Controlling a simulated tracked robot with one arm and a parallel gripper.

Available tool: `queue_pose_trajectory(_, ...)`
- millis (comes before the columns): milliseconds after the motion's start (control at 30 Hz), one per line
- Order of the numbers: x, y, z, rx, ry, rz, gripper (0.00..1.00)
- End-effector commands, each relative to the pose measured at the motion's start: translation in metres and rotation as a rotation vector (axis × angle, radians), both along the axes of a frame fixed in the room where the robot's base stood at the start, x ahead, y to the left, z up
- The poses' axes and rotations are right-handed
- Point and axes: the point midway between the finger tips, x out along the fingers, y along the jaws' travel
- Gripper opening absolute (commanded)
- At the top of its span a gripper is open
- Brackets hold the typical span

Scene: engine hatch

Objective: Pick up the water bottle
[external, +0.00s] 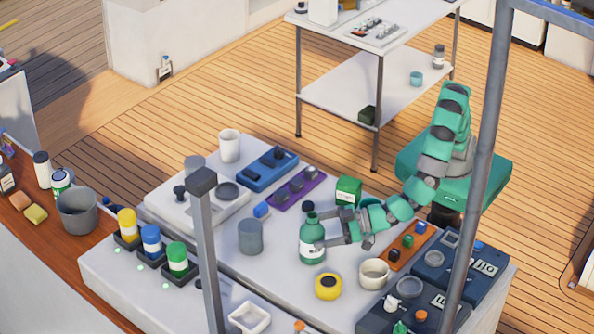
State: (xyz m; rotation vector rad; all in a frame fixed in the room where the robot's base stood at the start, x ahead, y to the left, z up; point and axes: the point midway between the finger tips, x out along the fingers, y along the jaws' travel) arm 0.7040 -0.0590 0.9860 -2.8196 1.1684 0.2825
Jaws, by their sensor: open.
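The water bottle is a green bottle (312,252) with a pale label, standing upright on the light worktop in the external view. My gripper (323,228) is open and reaches in from the right at the height of the bottle. Its fingers are at the bottle's right side, one near the neck and one lower across the body in the picture. I cannot tell whether the fingers touch it.
A grey cup (250,236) stands left of the bottle, and a yellow round item (328,286) lies in front. A white cup (374,273) and an orange tray (408,247) are to the right. A green box (348,191) is behind. A grey post (207,255) rises in the foreground.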

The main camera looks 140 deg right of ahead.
Motion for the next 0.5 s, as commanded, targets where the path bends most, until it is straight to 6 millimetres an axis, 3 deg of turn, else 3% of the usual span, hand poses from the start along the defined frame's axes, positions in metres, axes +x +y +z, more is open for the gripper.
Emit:
queue_pose_trajectory(300, 0.022, -0.028, -0.012, 0.0, -0.001, -0.003, 0.89)
queue_pose_trajectory(500, 0.029, -0.034, -0.013, -0.001, -0.001, 0.0, 0.89)
